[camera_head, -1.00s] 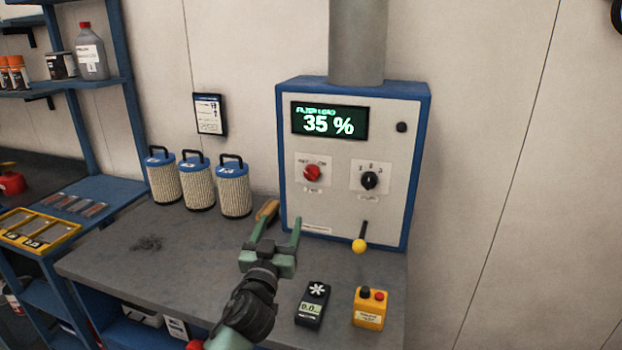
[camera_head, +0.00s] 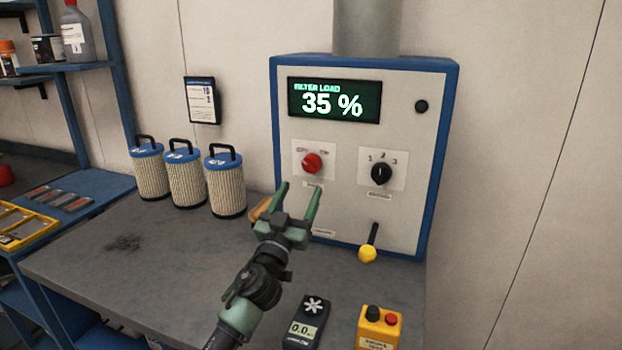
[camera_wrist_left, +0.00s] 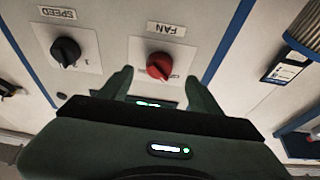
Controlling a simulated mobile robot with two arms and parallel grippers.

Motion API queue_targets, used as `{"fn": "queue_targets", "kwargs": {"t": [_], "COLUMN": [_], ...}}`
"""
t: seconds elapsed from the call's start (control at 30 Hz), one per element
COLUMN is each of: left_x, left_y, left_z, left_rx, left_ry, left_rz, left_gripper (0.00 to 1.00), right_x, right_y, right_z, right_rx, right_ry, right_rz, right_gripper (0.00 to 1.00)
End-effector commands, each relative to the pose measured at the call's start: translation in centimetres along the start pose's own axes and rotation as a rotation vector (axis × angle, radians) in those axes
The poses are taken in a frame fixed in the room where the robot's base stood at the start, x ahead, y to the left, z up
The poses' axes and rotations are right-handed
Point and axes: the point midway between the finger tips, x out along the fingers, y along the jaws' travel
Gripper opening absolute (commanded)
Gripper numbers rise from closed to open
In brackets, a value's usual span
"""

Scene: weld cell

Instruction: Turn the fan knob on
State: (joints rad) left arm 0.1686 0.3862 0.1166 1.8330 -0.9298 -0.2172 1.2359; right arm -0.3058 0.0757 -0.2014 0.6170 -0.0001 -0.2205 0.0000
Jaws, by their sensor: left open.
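The fan knob (camera_head: 311,163) is red and round, on a white plate at the left of the control box (camera_head: 350,215). In the left wrist view the red knob (camera_wrist_left: 159,66) shows beside a label reading FAN, between and beyond my fingertips. My left gripper (camera_head: 299,192) is open and empty, just below and in front of the knob, apart from it. A black speed knob (camera_head: 381,173) with marks 1, 2, 3 is to its right. It also shows in the left wrist view (camera_wrist_left: 66,52). My right gripper is not seen.
A lever with a yellow ball (camera_head: 367,253) sticks out low on the box. A handheld meter (camera_head: 305,322) and a yellow button box (camera_head: 379,328) lie on the bench (camera_head: 150,275). Three filter cartridges (camera_head: 186,182) stand at the left. The display (camera_head: 334,101) reads 35 %.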

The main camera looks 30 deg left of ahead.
Motion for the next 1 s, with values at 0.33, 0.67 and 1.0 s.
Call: {"fn": "queue_targets", "kwargs": {"t": [0.33,0.67,1.0], "left_x": [5.5,7.3,7.3], "left_y": [0.0,0.0,0.0], "left_z": [-0.3,-0.1,-0.1], "left_rx": [0.001,0.001,0.001], "left_ry": [0.001,0.0,0.0], "left_rz": [-0.001,0.001,0.0], "left_gripper": [0.64,0.64,0.14], "right_x": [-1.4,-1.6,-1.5], "right_y": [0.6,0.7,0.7], "right_z": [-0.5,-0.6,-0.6], "right_rx": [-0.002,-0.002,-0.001], "right_ry": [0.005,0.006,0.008], "right_rz": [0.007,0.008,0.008], "right_gripper": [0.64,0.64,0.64]}}
